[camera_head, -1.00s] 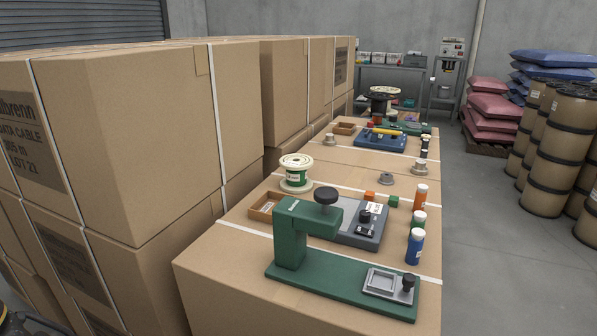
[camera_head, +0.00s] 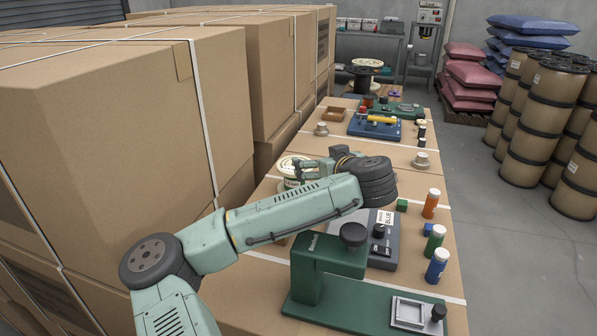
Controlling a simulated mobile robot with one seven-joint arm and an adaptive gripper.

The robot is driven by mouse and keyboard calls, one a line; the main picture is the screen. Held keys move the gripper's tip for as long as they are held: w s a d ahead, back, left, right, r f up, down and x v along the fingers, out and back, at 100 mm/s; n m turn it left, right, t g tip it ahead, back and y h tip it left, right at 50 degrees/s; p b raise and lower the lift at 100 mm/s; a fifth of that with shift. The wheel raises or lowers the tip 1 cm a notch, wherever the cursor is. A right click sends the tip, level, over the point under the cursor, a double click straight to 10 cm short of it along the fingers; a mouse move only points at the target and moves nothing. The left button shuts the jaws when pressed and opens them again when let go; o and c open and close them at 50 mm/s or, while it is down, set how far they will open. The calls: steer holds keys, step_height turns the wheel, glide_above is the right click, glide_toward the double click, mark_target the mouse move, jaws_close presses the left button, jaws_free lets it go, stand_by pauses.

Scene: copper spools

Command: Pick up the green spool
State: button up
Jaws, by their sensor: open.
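The green spool (camera_head: 284,164), with cream flanges and a green-labelled middle, stands upright on the cardboard-topped surface left of centre. My gripper (camera_head: 299,169) reaches in from the right, pointing left, and overlaps the spool's right side in the picture. Its jaws are open. The gripper and forearm hide part of the spool's middle and lower flange. I cannot tell whether the fingers are around the spool or only in front of it, or whether they touch it.
A green press (camera_head: 328,275) stands in front, with a grey switch box (camera_head: 385,250) behind it. Orange (camera_head: 431,203), green (camera_head: 434,241) and blue (camera_head: 436,267) bottles line the right edge. A green cube (camera_head: 402,205) is nearby. Tall cartons (camera_head: 110,130) wall the left side.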

mark_target(285, 167)
steer(key=shift+n+g+y, duration=0.4)
steer(key=shift+y, duration=0.5)
steer(key=shift+w+a+f+p, duration=0.15)
steer(key=shift+w+a+f, duration=1)
steer(key=shift+w, duration=0.35)
steer(key=shift+w+a+f+p, duration=0.1)
steer(key=shift+w+a+f, duration=1)
steer(key=shift+w, duration=0.35)
steer(key=shift+w+a+f+p, duration=0.15)
steer(key=shift+w+a+f, duration=1)
steer(key=shift+w, duration=0.35)
steer(key=shift+d, duration=0.1)
steer(key=shift+c, duration=0.4)
steer(key=c, duration=1.3)
steer(key=shift+r, duration=0.1)
